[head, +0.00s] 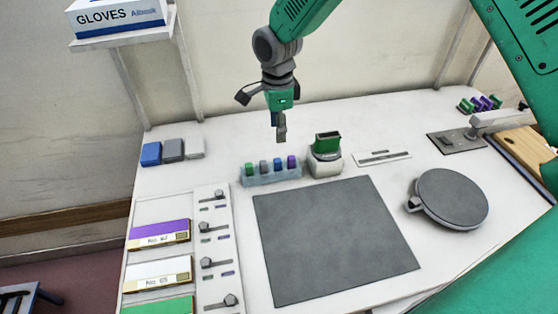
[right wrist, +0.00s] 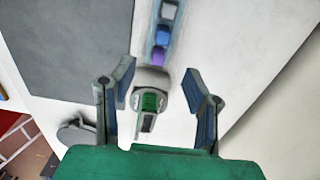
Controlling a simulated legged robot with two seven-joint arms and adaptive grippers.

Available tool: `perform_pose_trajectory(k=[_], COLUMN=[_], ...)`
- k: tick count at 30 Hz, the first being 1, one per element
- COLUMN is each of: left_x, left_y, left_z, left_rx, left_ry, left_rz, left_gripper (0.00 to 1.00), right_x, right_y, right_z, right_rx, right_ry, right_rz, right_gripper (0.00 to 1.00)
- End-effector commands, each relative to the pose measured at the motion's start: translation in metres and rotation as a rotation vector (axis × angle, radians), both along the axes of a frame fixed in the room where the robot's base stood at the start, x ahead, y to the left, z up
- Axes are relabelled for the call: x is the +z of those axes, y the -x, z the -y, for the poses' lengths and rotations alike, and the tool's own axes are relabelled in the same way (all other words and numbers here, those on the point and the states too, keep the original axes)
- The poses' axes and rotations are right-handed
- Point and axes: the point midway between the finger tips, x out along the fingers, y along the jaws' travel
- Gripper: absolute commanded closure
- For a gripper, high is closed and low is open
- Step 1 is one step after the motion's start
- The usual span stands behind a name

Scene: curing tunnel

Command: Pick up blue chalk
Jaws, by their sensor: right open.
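The blue chalk (head: 278,165) stands in a pale blue holder (head: 272,180) between a grey chalk (head: 264,167) and a purple chalk (head: 291,162). A green chalk (head: 249,170) is at the holder's left end. In the right wrist view the blue chalk (right wrist: 162,35) shows beyond the purple one (right wrist: 158,57). My right gripper (head: 281,136) hangs above the table around the holder, pointing down. It is open and empty, its fingers (right wrist: 159,70) spread wide. My left gripper is not in view.
A green-topped device (head: 326,150) stands close to the holder's right and shows between the fingers in the right wrist view (right wrist: 150,103). A dark mat (head: 335,240) lies in front. A round grey plate (head: 452,199) is at right. Blue, grey and white blocks (head: 173,150) sit at left.

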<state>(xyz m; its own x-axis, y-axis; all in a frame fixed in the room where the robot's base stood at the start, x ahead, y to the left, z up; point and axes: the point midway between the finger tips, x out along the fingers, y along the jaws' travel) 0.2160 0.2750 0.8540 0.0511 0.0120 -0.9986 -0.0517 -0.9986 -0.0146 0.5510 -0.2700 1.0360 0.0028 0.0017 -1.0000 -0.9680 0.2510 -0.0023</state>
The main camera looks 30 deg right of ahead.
Motion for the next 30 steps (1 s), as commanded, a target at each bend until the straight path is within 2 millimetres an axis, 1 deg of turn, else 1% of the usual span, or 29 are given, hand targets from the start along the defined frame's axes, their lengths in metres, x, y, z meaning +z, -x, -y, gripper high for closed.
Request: perform_pose_trajectory(k=[1, 3, 6, 9, 17, 22, 25, 30], left_x=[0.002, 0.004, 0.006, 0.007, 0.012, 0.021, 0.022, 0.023], left_y=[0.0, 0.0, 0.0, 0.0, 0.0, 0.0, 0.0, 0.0], left_z=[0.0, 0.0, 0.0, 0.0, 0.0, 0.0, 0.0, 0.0], left_rx=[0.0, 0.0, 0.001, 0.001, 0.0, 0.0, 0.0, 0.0], left_ry=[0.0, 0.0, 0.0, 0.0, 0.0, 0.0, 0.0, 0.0], left_rz=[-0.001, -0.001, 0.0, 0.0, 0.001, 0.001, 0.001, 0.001], left_gripper=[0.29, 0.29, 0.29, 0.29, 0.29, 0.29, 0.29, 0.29], right_x=[-0.012, -0.027, -0.048, -0.062, -0.08, -0.103, -0.116, -0.123], right_y=[0.0, -0.001, -0.001, -0.003, -0.002, -0.006, -0.006, -0.006], right_z=[0.0, 0.001, 0.003, 0.006, 0.007, 0.007, 0.006, 0.005], right_rx=[0.0, 0.001, -0.001, -0.001, -0.001, -0.002, -0.001, 0.0], right_ry=[-0.001, -0.002, -0.005, -0.006, -0.009, -0.007, -0.005, -0.004], right_rz=[-0.005, -0.007, -0.007, -0.004, -0.004, -0.004, -0.004, -0.001], right_gripper=[0.58, 0.58, 0.58, 0.58, 0.58, 0.58, 0.58, 0.58])
